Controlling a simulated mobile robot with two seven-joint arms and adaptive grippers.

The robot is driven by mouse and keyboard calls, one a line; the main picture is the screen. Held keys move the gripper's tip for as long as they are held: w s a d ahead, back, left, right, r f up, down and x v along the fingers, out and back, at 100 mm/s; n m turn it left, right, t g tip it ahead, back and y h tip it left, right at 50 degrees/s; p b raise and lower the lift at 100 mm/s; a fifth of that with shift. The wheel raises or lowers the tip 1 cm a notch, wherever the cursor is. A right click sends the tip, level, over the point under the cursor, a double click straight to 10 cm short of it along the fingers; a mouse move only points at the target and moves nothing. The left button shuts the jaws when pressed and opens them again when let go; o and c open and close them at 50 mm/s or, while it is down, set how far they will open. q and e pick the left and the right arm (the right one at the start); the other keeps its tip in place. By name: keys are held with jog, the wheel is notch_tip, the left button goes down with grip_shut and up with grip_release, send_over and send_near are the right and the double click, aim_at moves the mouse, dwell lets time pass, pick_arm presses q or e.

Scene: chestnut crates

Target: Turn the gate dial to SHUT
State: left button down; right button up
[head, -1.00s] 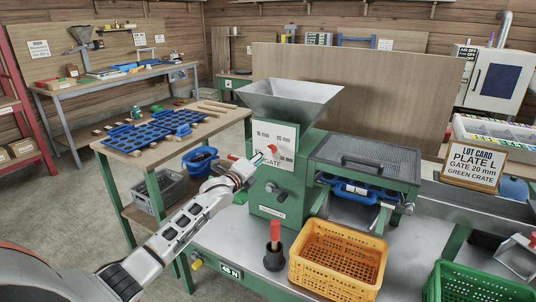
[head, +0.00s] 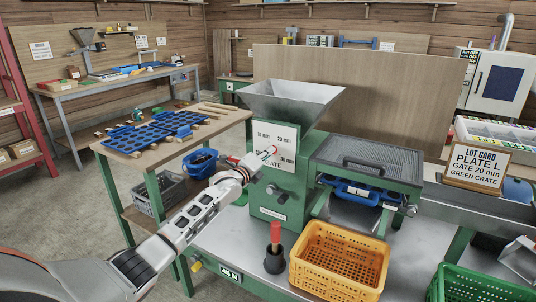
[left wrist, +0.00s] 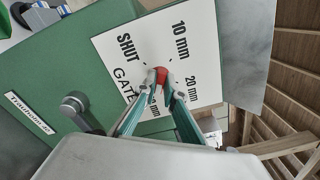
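The gate dial's white plate (left wrist: 190,50) is on the green machine and reads SHUT, 10 mm, 20 mm and 30 mm, with the last partly covered. The plate also shows in the head view (head: 284,135). The dial's red knob (left wrist: 162,76) is at the plate's middle; which mark it points to is unclear. My left gripper (left wrist: 161,84) has its teal fingertips on both sides of the knob, closed against it as far as I can tell. In the head view my left gripper (head: 266,154) reaches the plate from the left. My right gripper is not in view.
A dark crank (left wrist: 74,103) projects from the machine beside the plate. A metal hopper (head: 292,97) tops the machine. A red-handled tool (head: 275,248) and a yellow crate (head: 338,258) stand in front. A green crate (head: 480,285) is at right. A lot card (head: 476,167) reads GATE 20 mm.

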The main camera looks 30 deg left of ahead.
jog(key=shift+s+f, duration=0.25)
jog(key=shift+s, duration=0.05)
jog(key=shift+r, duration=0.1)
